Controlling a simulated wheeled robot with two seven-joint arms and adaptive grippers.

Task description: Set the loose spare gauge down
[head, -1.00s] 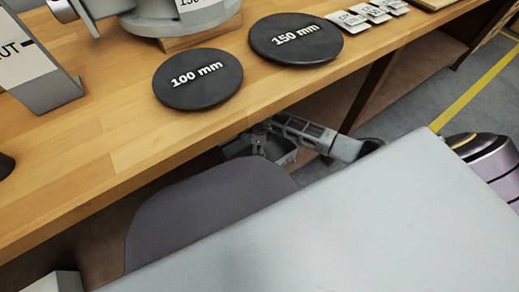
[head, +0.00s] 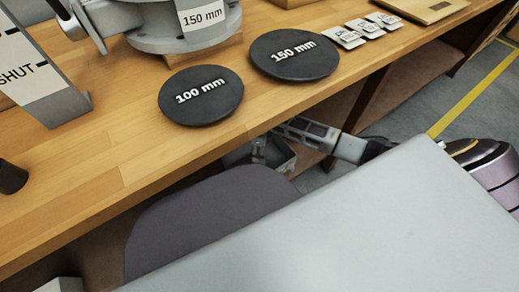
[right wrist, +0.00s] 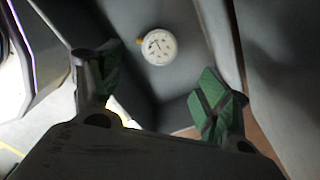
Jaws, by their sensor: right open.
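The spare gauge (right wrist: 159,46) has a round white dial and a small brass stem. In the right wrist view it lies inside a grey bin (right wrist: 184,88), beyond and between my open fingers, with no finger touching it. My right gripper (right wrist: 158,75) has green finger pads and is empty. In the head view my right gripper (head: 259,148) is low beside the bench, at the grey bin (head: 285,161); the gauge is hidden there. My left gripper is not in view.
The wooden bench (head: 110,155) carries a black 100 mm disc (head: 201,105), a black 150 mm disc (head: 294,62), small label tags (head: 366,28) and a grey valve body (head: 165,35). A rounded grey-purple panel (head: 210,215) is in front of the bench edge.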

